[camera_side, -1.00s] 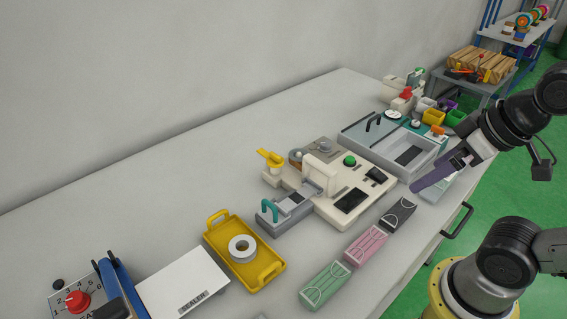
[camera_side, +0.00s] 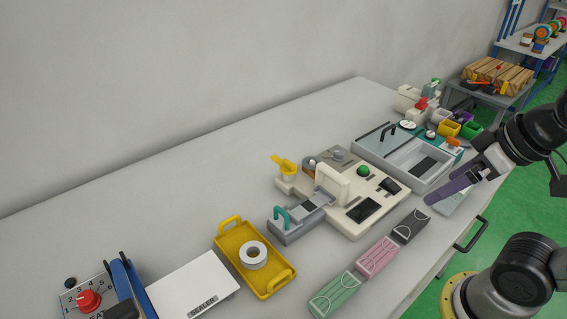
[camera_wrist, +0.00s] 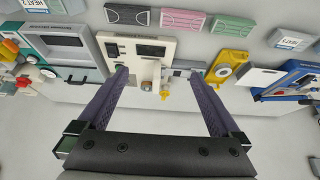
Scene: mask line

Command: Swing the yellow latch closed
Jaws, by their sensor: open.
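The yellow latch (camera_side: 284,165) sticks up at the back left corner of the cream machine (camera_side: 351,217), its handle tilted up and to the left. In the wrist view the latch (camera_wrist: 166,95) shows small, beyond the fingertips and roughly between them. My gripper (camera_side: 452,190) is at the right in the side view, above the front of the bench and well apart from the latch. In the wrist view my gripper (camera_wrist: 160,76) has its two purple fingers spread wide with nothing between them.
A yellow tray (camera_side: 222,243) with a white tape roll (camera_side: 253,254) stands left of the machine. A grey bin (camera_side: 390,180) stands right of it. Black, pink and green boxes (camera_side: 377,258) line the front. The bench behind the latch is clear.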

